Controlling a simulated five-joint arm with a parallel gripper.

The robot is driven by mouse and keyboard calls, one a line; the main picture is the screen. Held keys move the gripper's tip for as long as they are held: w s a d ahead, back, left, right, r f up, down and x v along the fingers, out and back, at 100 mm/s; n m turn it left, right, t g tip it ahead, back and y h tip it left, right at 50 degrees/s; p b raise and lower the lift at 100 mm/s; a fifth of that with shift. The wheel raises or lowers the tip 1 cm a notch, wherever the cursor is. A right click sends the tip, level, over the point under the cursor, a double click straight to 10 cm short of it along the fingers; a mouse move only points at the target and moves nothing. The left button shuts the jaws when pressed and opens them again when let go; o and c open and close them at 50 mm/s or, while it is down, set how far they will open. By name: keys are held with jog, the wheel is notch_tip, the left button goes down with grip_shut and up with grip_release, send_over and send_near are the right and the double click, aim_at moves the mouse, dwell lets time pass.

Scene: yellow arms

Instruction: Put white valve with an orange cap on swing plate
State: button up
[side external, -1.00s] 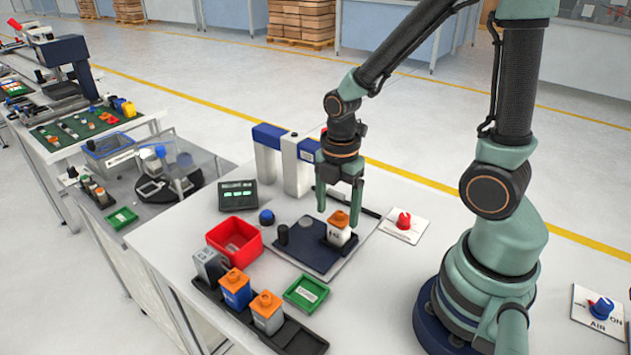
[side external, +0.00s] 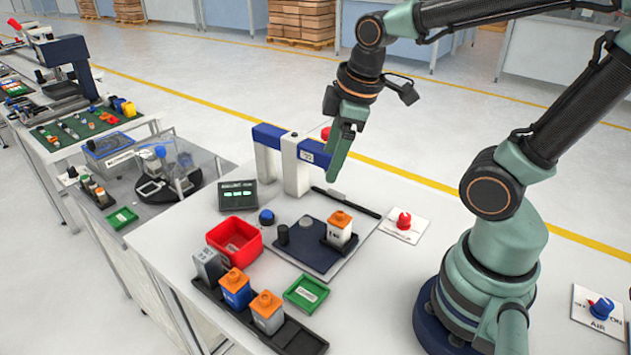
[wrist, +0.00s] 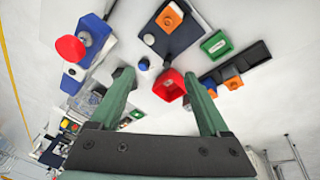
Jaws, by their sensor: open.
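The white valve with an orange cap (side external: 339,230) stands upright on the right part of the dark blue swing plate (side external: 307,256), seated at a dark holder. In the wrist view its orange cap (wrist: 169,16) shows near the top, over the dark plate (wrist: 183,37). My gripper (side external: 334,172) is raised above and behind the valve, clear of it, tilted near the white-and-blue frame. The wrist view shows its two fingers apart (wrist: 158,78) with nothing between them.
A black rack (side external: 297,338) at the front holds a grey block (side external: 209,265), a blue valve (side external: 236,289) and a pale valve (side external: 267,313), the valves orange-capped. A red bin (side external: 233,240), green tray (side external: 306,293) and red knob (side external: 404,221) surround the plate. A white-and-blue frame (side external: 290,165) stands behind.

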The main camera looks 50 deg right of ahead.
jog(key=r+m, duration=0.1)
jog(key=m, duration=0.1)
jog(key=r+m+t, duration=0.1)
jog(key=m, duration=0.2)
jog(key=a+r+m+t, duration=0.1)
jog(key=m, duration=0.1)
jog(key=shift+s+r, duration=0.2)
jog(key=shift+r, duration=0.15)
